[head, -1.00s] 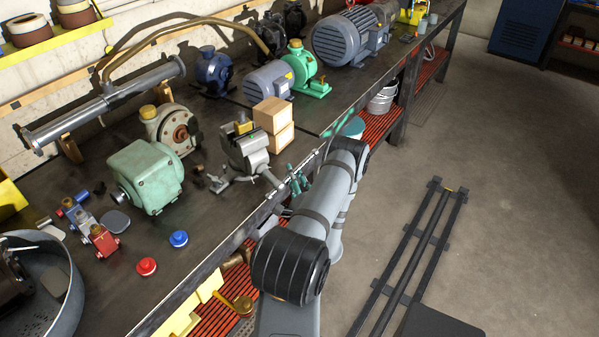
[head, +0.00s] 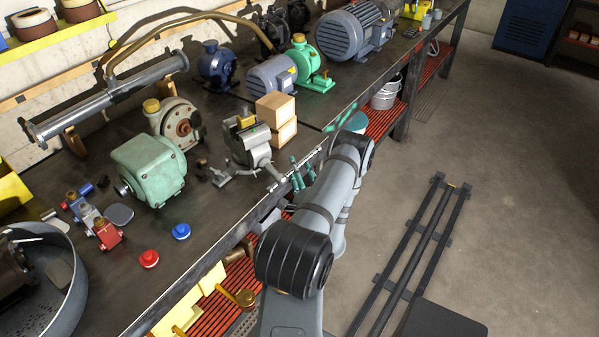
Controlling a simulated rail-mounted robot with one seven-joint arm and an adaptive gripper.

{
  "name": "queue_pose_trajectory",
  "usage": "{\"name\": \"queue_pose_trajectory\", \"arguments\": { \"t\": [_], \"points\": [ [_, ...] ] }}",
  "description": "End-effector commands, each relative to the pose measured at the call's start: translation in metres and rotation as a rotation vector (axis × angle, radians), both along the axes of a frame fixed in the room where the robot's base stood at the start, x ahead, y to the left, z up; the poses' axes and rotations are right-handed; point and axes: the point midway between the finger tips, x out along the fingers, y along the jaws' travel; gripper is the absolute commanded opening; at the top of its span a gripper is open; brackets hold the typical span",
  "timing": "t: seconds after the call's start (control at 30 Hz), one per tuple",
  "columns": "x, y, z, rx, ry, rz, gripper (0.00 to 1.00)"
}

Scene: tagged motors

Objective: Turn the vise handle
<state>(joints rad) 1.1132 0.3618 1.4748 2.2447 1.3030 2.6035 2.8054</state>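The grey bench vise (head: 252,150) stands near the front edge of the workbench, its jaws toward the back. Its screw runs toward the edge, and its thin silver handle (head: 276,184) lies slantwise along the edge. My gripper (head: 302,173) is at the handle, seen as two teal finger parts that overlap the bar in the picture. A narrow gap seems to lie between them, but I cannot tell whether they touch the bar. My own arm comes up from the bottom and hides part of the gripper.
Two stacked wooden blocks (head: 276,118) stand just behind the vise. A green gearbox (head: 150,168), a blue knob (head: 181,231) and a red knob (head: 149,259) are to its left. Motors line the back. The floor (head: 480,210) right of the bench is mostly open.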

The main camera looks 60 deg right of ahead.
Motion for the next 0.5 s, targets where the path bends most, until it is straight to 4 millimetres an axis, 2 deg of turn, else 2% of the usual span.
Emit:
{"name": "queue_pose_trajectory", "arguments": {
  "t": [0.27, 0.5],
  "points": [
    [-0.019, 0.017, 0.0, 0.005, 0.0, -0.005, 0.38],
    [-0.057, 0.053, 0.001, 0.007, -0.002, -0.01, 0.38]
  ]
}}
